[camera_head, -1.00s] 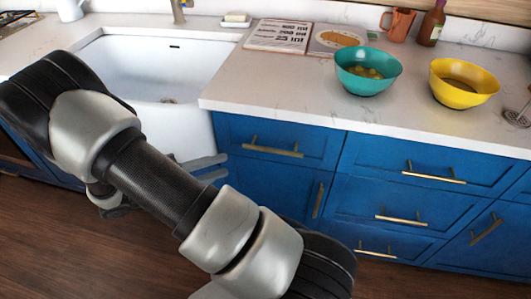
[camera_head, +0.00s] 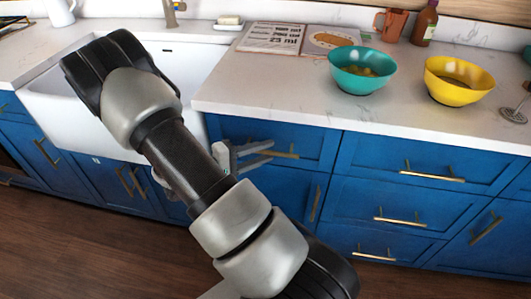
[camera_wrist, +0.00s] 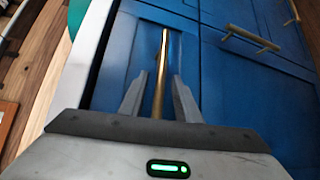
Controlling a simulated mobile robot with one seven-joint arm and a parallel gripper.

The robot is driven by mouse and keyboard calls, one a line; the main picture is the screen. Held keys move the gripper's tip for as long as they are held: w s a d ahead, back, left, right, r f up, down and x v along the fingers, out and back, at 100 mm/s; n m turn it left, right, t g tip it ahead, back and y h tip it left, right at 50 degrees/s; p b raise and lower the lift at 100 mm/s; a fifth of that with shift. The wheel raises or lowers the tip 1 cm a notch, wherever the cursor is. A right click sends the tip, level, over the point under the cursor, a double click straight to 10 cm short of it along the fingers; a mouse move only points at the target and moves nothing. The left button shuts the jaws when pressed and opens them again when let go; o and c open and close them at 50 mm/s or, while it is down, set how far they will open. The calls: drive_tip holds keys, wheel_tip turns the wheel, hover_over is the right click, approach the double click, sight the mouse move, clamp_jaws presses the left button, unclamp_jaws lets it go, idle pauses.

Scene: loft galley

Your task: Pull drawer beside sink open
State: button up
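The blue drawer (camera_head: 316,148) beside the white sink (camera_head: 55,112) is closed under the counter. Its brass bar handle (camera_head: 286,155) is partly covered by my fingers in the head view. My gripper (camera_head: 262,150) is in front of the drawer, at the handle's left part. In the wrist view the handle (camera_wrist: 161,62) runs between the two fingers of my gripper (camera_wrist: 160,90). The fingers are apart, one on each side of the bar, with a gap to it. The handle's near end is hidden by the gripper body.
More blue drawers with brass handles (camera_head: 432,176) lie to the right, and a cabinet door with a vertical handle (camera_head: 314,203) is below. A teal bowl (camera_head: 362,80) and a yellow bowl (camera_head: 459,90) stand on the white counter (camera_head: 270,95). The wooden floor (camera_head: 90,245) in front is clear.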

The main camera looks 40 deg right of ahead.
drive_tip(key=shift+d, duration=0.45)
drive_tip(key=shift+c, duration=0.3)
clamp_jaws()
drive_tip(key=shift+s+a, duration=0.15)
